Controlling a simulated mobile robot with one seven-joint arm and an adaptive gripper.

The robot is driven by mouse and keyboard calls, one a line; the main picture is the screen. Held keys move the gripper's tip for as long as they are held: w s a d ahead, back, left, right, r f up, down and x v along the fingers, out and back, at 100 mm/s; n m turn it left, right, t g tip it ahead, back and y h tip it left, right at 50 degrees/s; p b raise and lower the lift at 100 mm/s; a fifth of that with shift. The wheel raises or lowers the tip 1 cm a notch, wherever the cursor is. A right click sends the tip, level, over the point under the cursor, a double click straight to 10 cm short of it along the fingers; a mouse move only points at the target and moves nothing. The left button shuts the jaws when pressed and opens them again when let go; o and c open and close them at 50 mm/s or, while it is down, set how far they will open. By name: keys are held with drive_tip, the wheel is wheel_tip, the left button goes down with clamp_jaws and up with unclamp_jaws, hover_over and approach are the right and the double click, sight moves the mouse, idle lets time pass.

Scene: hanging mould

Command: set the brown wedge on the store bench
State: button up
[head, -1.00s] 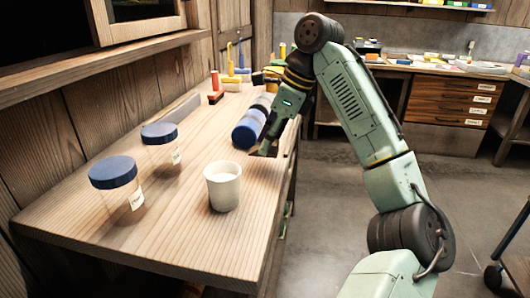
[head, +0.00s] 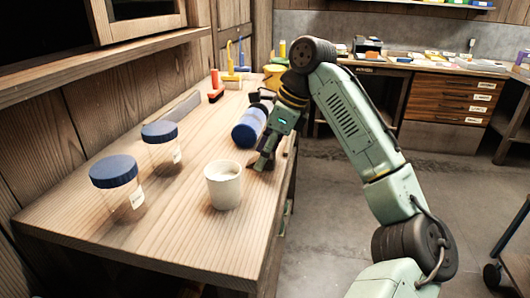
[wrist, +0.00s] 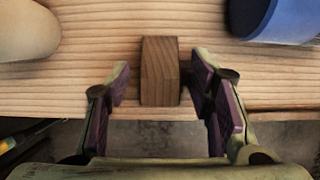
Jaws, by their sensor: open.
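The brown wedge (wrist: 160,72) is a small dark wooden block standing near the front edge of the light plank bench (head: 150,245). In the wrist view it is between the two fingertips of my gripper (wrist: 160,82), with a gap on each side. The gripper is open and holds nothing. In the head view my gripper (head: 265,160) is low at the right edge of the bench; I cannot make out the wedge there. I cannot tell which bench is the store bench.
A white cup (head: 223,188) stands nearer, and a blue-ended jar (head: 246,132) lies just beyond my gripper. Two blue-lidded jars (head: 116,182) (head: 160,147) stand at the left. Another bench with drawers (head: 450,98) stands at the back right, its top cluttered. Open floor lies between.

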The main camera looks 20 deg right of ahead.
drive_tip(key=p+v, duration=0.1)
drive_tip(key=v, duration=1.1)
drive_tip(key=shift+r, duration=0.2)
drive_tip(key=shift+w, duration=0.1)
drive_tip(key=shift+c, duration=0.5)
idle(0.6)
